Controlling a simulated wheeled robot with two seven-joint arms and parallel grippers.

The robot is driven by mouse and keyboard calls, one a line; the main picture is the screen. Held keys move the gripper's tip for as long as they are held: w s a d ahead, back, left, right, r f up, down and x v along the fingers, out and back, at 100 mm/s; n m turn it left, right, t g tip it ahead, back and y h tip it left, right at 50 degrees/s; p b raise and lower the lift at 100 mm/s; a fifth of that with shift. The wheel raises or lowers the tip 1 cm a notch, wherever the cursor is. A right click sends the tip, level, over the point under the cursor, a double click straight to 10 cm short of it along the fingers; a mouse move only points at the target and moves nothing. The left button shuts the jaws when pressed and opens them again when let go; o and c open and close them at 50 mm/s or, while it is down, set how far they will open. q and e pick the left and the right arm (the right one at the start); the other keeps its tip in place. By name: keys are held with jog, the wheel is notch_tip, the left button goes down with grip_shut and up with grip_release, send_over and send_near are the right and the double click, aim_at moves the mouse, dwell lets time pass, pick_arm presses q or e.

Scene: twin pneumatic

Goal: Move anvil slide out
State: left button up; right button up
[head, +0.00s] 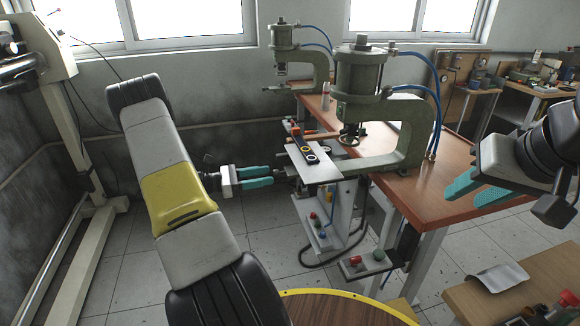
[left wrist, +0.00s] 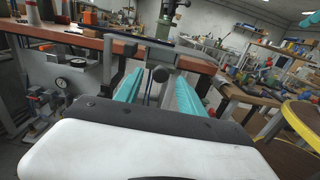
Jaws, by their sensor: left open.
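The anvil slide appears as a dark bar with a yellow ring and pale rings (head: 304,150), lying on a pale plate (head: 321,170) under the near green press (head: 361,84). My left gripper (head: 272,176) is level, just left of the plate, its teal fingers apart. In the left wrist view my left gripper (left wrist: 158,90) has a dark round knob (left wrist: 162,74) on a thin rod between and beyond its fingers; I cannot tell whether they touch it. My right gripper (head: 478,189) hangs over the right side of the bench, its teal fingers apart and empty.
The wooden bench (head: 451,187) carries both presses, with a second green press (head: 285,60) behind. A button box (head: 364,262) stands low in front. A round yellow-rimmed table (head: 335,305) is at the bottom. Open floor (head: 258,220) lies below my left gripper.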

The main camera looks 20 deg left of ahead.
pick_arm(q)
jog(key=shift+v, duration=1.7)
jog(key=s+d+r+m+g+y, duration=0.2)
jog(key=s+d+r+m+g, duration=0.15)
jog(key=d+r+m, duration=0.35)
jog(key=s+d+r+m+g+y, duration=0.2)
jog(key=d+r+m+g, duration=0.3)
jog(key=d, duration=0.4)
jog(key=s+d+r+m+t+y, duration=0.2)
jog(key=s+d+r+m+y, duration=0.1)
jog(key=s, duration=0.5)
jog(key=s+d+r+m+t+y, duration=0.2)
jog(key=s+r+m+y, duration=0.3)
jog(key=m, duration=0.5)
jog(key=s+r, duration=0.2)
jog(key=s, duration=0.1)
jog(key=shift+d+r+t+y, duration=0.35)
jog(key=shift+d+y, duration=0.05)
jog(key=shift+s+a, duration=0.1)
